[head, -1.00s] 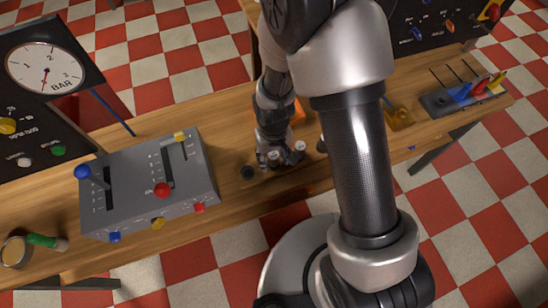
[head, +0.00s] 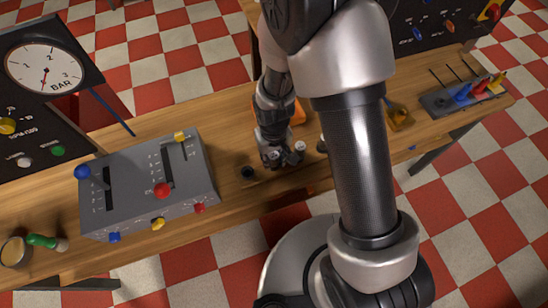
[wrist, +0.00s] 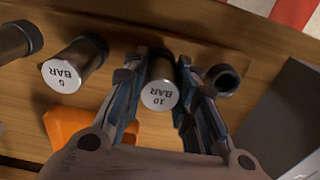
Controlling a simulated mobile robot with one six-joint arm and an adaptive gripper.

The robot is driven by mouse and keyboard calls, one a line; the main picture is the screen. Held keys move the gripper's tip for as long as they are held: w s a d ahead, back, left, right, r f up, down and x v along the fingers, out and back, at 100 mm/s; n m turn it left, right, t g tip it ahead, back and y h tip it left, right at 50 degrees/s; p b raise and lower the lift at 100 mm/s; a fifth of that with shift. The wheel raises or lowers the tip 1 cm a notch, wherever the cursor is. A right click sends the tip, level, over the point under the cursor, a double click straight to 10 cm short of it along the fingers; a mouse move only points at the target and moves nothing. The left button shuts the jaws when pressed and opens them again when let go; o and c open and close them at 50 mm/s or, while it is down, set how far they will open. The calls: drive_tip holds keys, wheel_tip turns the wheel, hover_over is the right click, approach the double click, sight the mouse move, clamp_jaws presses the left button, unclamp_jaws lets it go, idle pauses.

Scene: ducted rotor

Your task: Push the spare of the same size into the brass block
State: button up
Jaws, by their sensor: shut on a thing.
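My gripper (wrist: 157,95) is shut on a dark cylinder with a pale end face marked 10 BAR (wrist: 160,95), one finger on each side of it. In the head view my gripper (head: 276,156) is low over the bench, largely hidden by its own links.
A dark, open round piece (wrist: 223,80) is close to my right finger. An orange object (wrist: 75,125) lies near my left finger. A grey lever box (head: 140,190) stands left of the gripper, and a tray with coloured pieces (head: 465,97) stands far right.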

sight(273, 155)
drive_tip(key=c, duration=0.3)
drive_tip(key=shift+r+p, duration=0.55)
drive_tip(key=shift+r, duration=0.2)
idle(0.4)
drive_tip(key=shift+r+p, duration=1.2)
drive_tip(key=shift+r, duration=0.4)
